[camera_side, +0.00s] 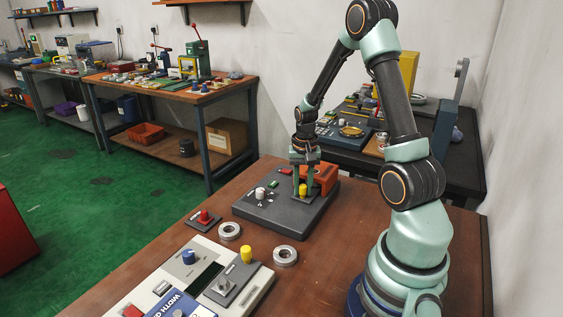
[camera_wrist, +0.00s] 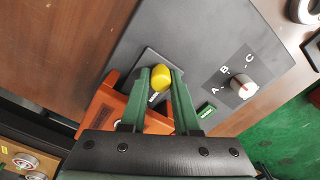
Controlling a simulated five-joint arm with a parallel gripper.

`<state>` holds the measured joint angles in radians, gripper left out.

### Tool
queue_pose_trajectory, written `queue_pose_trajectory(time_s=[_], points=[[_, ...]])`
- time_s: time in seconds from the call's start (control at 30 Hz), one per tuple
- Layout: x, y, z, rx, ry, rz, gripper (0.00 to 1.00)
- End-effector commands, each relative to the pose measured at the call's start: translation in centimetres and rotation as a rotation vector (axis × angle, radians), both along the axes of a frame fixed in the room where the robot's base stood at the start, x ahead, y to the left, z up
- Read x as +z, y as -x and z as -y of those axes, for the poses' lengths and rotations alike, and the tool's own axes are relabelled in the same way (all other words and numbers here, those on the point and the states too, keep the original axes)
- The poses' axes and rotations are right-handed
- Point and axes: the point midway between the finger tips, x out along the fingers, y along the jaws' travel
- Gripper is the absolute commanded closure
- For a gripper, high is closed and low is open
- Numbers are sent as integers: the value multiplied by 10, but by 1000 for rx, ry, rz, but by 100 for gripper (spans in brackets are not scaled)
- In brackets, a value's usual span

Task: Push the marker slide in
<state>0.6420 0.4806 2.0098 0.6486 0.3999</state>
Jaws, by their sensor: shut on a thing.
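A yellow knob (camera_side: 303,190) stands on the dark panel (camera_side: 270,218) at the middle of the bench. It also shows in the wrist view (camera_wrist: 161,77), on a small grey plate with a white label. My gripper (camera_side: 303,183) points down over the panel. In the wrist view its green fingers (camera_wrist: 161,75) are on either side of the yellow knob and shut on it. The fingers hide part of the plate and label.
An orange block (camera_wrist: 105,105) is close beside my fingers. A white A-B-C dial (camera_wrist: 243,85) is on the same panel. Two metal rings (camera_side: 229,231) (camera_side: 285,255), a red-knobbed block (camera_side: 204,218) and a pale control box (camera_side: 170,275) are nearer the camera.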

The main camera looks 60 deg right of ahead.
Motion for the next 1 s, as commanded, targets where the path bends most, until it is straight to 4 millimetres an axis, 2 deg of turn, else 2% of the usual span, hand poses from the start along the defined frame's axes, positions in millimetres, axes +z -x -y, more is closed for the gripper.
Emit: queue_pose_trajectory(time_s=[0.03,0.07,0.1,0.47,1.0], points=[[0,2,4,-11,1,2,100],[0,2,4,-11,1,2,59],[0,2,3,-11,1,2,52],[3,2,2,-6,0,0,52],[42,1,1,-5,0,0,52]])
